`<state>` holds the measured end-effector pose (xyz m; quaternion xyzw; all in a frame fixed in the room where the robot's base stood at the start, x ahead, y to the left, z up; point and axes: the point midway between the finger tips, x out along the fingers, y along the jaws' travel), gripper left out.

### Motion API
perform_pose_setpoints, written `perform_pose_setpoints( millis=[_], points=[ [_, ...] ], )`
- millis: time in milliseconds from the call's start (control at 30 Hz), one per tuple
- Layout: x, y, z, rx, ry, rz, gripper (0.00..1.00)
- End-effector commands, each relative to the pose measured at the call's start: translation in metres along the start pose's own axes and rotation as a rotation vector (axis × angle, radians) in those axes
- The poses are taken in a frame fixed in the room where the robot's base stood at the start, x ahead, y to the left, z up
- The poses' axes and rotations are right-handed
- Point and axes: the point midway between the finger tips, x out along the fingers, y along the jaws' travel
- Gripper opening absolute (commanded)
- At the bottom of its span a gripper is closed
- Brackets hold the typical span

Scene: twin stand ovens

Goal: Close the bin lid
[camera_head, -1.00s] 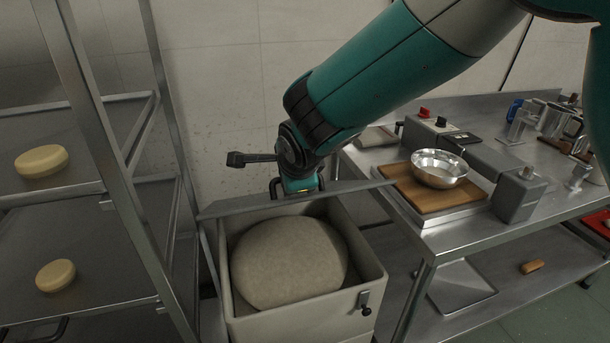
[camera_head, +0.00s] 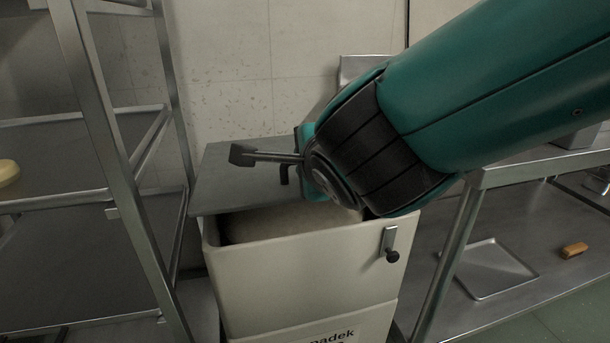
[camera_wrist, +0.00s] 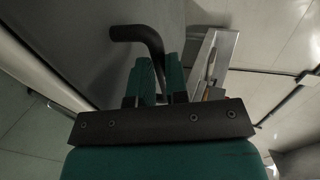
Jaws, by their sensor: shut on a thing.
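The bin (camera_head: 300,265) is a pale box with a black-knobbed latch (camera_head: 391,245) on its front. Its grey lid (camera_head: 230,182) slants over the opening, its front edge raised above the rim. Part of the pale dough (camera_head: 290,220) shows through the gap. My gripper (camera_head: 302,152) is at the lid's top, partly hidden behind my wrist. In the wrist view my gripper's teal fingers (camera_wrist: 160,78) are shut on the lid's black bent handle (camera_wrist: 138,35). The lid's right part is hidden by my arm.
A metal rack (camera_head: 110,150) stands close on the left of the bin. A steel table (camera_head: 540,165) stands on the right, with a tray (camera_head: 487,268) and a brown loaf-like piece (camera_head: 574,250) on its lower shelf. The wall is close behind.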

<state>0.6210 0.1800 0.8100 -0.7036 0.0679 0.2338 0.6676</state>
Motion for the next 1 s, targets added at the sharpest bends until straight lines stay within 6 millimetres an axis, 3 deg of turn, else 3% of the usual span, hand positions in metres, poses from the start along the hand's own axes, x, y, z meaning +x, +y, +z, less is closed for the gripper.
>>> perform_pose_setpoints(
  millis=[33,300,500,667,700,767,1000],
  points=[
    [0.008,0.021,0.000,-0.006,0.001,-0.020,0.00],
    [0.014,0.050,-0.001,-0.005,0.001,-0.110,0.00],
    [0.018,0.062,-0.001,-0.006,0.002,-0.155,0.00],
    [0.015,0.054,-0.001,-0.006,0.003,-0.154,0.00],
    [0.015,0.054,-0.001,-0.006,0.003,-0.154,0.24],
    [0.015,0.054,-0.001,-0.005,0.003,-0.154,0.38],
    [0.015,0.054,-0.001,-0.002,0.001,-0.153,0.40]
  ],
)
